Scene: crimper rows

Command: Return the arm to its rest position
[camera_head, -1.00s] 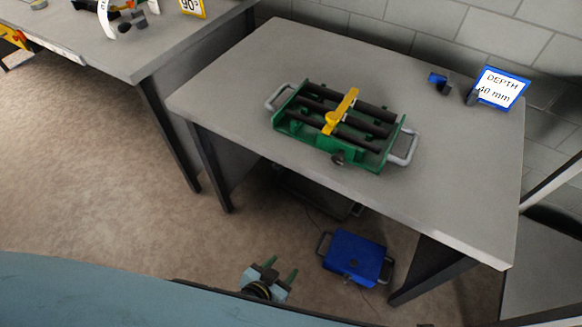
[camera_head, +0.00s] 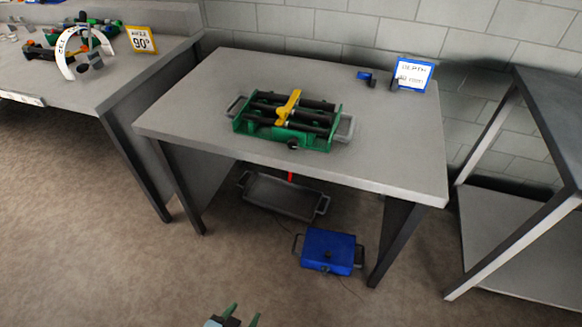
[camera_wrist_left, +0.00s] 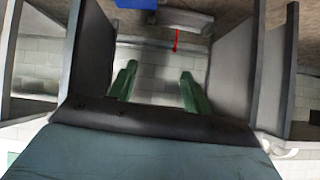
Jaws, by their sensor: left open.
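My left gripper (camera_head: 241,315) shows at the bottom edge of the head view, low in front of the table, with its two green fingers apart. In the left wrist view the same open fingers (camera_wrist_left: 157,88) have nothing between them. A green fixture (camera_head: 315,140) with dark bars and a yellow crosspiece (camera_head: 289,106) sits on the grey table (camera_head: 390,165), well away from the gripper. My right gripper is in neither view.
Under the table are a blue case (camera_head: 331,251) and a grey tray (camera_head: 284,196). A depth sign (camera_head: 412,74) stands at the table's back right. A second bench (camera_head: 85,90) is at left and a grey shelf (camera_head: 510,235) at right. Floor in front is clear.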

